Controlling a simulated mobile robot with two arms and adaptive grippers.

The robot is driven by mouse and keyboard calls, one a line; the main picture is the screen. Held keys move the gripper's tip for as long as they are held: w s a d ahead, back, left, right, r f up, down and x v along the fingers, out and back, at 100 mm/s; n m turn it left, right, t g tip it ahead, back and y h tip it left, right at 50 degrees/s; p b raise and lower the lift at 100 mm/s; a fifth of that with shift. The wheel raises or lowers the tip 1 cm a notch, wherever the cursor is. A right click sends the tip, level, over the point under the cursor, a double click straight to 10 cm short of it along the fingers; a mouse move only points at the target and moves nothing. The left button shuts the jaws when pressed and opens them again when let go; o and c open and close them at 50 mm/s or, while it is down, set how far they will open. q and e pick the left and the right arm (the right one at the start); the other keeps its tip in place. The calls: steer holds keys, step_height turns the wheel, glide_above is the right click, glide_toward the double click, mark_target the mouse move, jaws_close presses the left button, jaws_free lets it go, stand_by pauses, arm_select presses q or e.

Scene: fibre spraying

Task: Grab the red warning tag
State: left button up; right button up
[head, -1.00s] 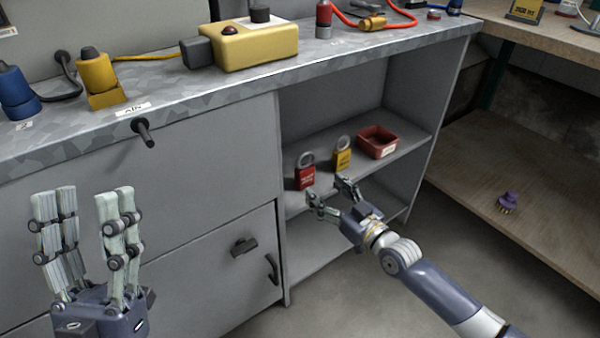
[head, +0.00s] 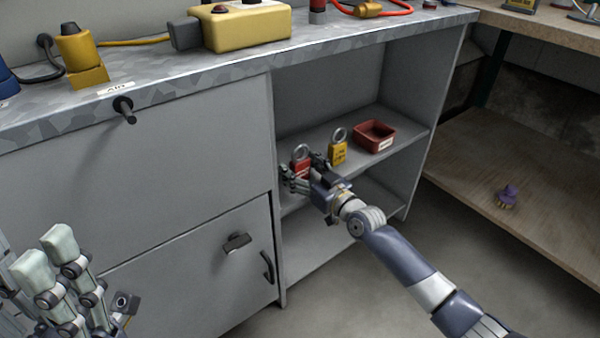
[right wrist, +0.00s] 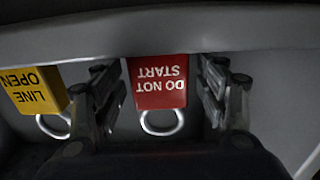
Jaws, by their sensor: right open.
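The red warning tag (head: 300,165) is a red padlock-shaped piece with a grey ring, on the middle shelf of the open cabinet, partly hidden by my right gripper (head: 301,172). In the right wrist view the tag (right wrist: 160,82) appears upside down and reads "DO NOT START". It lies between the two fingers, with a visible gap on each side. The right gripper is open and empty. My left gripper (head: 40,285) is at the lower left, cut by the frame edge, its fingers apart and empty.
A yellow "LINE OPEN" tag (head: 338,152) stands just right of the red one and close to one finger in the right wrist view. A red tray (head: 375,137) is farther right on the shelf. The grey shelf (head: 405,133) has a side wall (head: 425,110) at right.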

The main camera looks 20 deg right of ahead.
steer(key=shift+w, duration=0.1)
steer(key=c, duration=1.2)
